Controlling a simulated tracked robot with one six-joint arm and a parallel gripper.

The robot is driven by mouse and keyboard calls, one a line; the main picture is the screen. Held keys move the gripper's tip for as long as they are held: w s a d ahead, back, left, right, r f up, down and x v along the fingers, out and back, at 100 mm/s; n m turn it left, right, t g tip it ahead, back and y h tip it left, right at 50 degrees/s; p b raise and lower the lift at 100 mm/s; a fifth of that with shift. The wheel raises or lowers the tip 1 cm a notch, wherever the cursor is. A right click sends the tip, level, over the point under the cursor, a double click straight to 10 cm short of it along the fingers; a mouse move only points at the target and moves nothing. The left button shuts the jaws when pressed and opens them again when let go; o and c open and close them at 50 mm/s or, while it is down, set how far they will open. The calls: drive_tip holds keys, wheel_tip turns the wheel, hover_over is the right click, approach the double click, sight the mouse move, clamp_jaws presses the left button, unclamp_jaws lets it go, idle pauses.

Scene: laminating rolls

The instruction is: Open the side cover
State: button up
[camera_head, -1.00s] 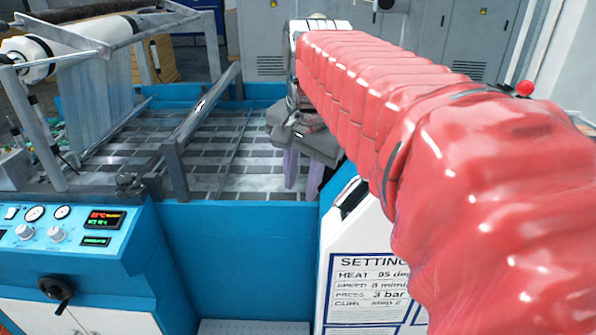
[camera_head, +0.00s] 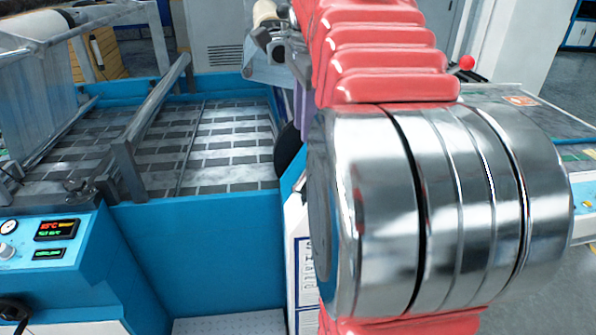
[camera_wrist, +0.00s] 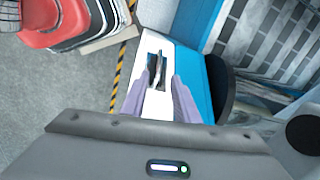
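The side cover (camera_wrist: 157,104) is a white panel on the blue machine's side, with a recessed slot holding a dark handle (camera_wrist: 156,68). It looks closed. In the head view, a narrow strip of a white panel (camera_head: 294,215) with a printed sign shows beside my arm, which hides most of it. My gripper (camera_wrist: 161,78) has its two purple fingers spread, one each side of the handle's line in the wrist view. I cannot tell whether they touch anything. In the head view, part of the fingers shows behind my arm.
The blue machine (camera_head: 220,255) fills the left, with a patterned bed and a metal rail (camera_head: 150,115). A dark round part (camera_head: 288,148) sits near the panel's top. The wrist view shows grey floor (camera_wrist: 60,100), yellow-black floor tape (camera_wrist: 119,70) and a red object (camera_wrist: 55,22).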

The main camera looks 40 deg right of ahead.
drive_tip(key=f, duration=0.4)
drive_tip(key=w+f, duration=0.1)
drive_tip(key=f, duration=0.8)
drive_tip(key=shift+w+d+f, duration=0.2)
drive_tip(key=shift+d+f, duration=0.1)
drive_tip(key=shift+c, duration=0.3)
clamp_jaws()
drive_tip(key=shift+r, duration=0.1)
drive_tip(key=shift+a, duration=0.1)
